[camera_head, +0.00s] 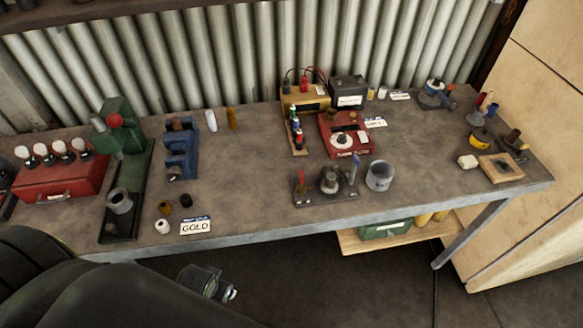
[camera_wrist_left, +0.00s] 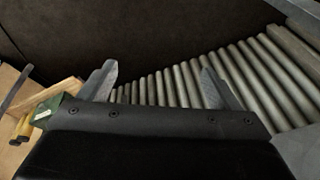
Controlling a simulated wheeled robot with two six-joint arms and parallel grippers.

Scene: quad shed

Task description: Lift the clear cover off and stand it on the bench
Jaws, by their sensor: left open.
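A clear grey round cover (camera_head: 379,176), shaped like a short cylinder, stands on the bench (camera_head: 255,190) near its front edge. It is just right of a dark base (camera_head: 322,197) that carries a round metal part (camera_head: 329,180) and small upright pieces. I cannot tell whether anything is inside the cover. My left gripper (camera_head: 232,294) is low in front of the bench edge, left of the cover and well apart from it. In the left wrist view its two fingers (camera_wrist_left: 160,82) are spread, with nothing between them. My right gripper is not in view.
A green press (camera_head: 125,140), red box (camera_head: 60,180) and GOLD card (camera_head: 196,226) are at the left. A red device (camera_head: 345,137) and black battery (camera_head: 348,93) stand behind the cover. A lower shelf (camera_head: 400,235) holds a green box.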

